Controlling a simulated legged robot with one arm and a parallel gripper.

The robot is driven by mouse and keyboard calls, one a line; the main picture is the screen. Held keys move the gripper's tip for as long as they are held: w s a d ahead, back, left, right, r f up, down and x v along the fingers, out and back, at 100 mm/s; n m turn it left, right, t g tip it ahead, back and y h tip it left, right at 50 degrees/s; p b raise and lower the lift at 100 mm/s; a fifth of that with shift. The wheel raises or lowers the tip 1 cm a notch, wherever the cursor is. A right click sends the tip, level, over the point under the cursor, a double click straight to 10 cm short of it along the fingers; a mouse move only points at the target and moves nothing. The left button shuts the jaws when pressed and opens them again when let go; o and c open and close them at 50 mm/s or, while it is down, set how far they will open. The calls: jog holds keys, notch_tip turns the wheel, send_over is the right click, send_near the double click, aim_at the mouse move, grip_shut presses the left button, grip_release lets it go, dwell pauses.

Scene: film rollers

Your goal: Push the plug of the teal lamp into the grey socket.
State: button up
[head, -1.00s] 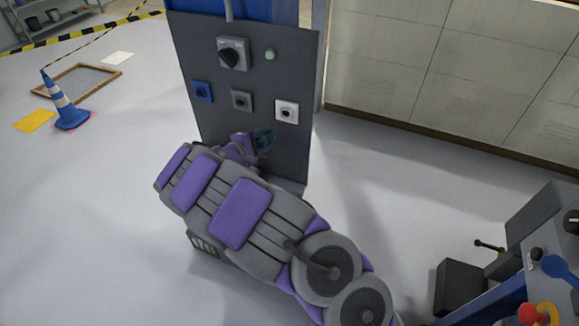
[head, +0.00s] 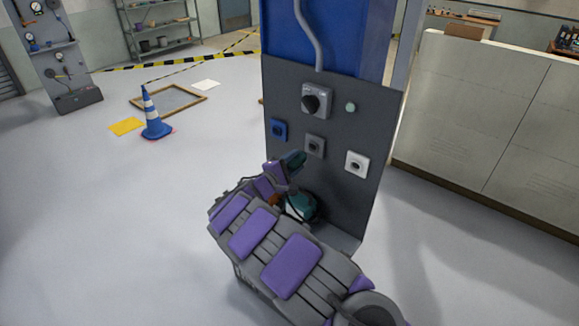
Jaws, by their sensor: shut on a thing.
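The grey socket (head: 315,146) is in the middle of the lower row on the dark panel, between a blue and a white socket. My gripper (head: 286,166) is just left of and below it in the picture. It is shut on a small dark teal piece that looks like the plug (head: 297,158). The plug's tip points up and right, towards the grey socket, and appears apart from it. The teal lamp (head: 301,207) sits low before the panel, behind my arm, and is partly hidden. The cord cannot be made out clearly.
The blue socket (head: 280,130) and the white socket (head: 357,164) flank the grey one. A rotary switch (head: 316,101) and a pale green button (head: 351,107) sit above. A blue striped cone (head: 154,118) stands on the floor at left.

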aim_at(304, 153)
jog(key=shift+x, duration=2.1)
jog(key=shift+r+b, duration=0.1)
jog(key=shift+b, duration=0.75)
jog(key=shift+w+d, duration=0.45)
jog(key=shift+w, duration=0.05)
jog(key=o, duration=1.2)
jog(key=shift+o, duration=0.2)
